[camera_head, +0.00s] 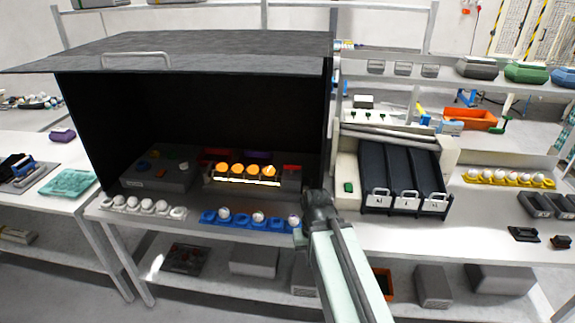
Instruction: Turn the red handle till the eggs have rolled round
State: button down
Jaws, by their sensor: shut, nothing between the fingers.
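Several eggs glow orange in a lit row (246,170) on a low device inside the open black hood (200,110). A small red part, which looks like the red handle (291,168), sits at the right end of that row. My gripper (316,200) is the dark end of my pale arm, at the hood's front right corner. It is to the right of the red handle and nearer to me, apparently apart from it. The gripper is shut and empty; its fingertips are small and hard to make out.
A white egg tray (143,206) and a blue egg tray (240,219) line the table's front edge below the hood. A grey box with knobs (160,172) stands left of the lit row. A black sloped rack (405,175) is to the right, with a yellow egg tray (508,178) beyond.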

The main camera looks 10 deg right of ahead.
aim_at(292, 168)
jog(key=i, duration=0.85)
jog(key=u, duration=0.35)
jog(key=k, duration=0.75)
jog(key=z, duration=0.3)
jog(key=i, duration=1)
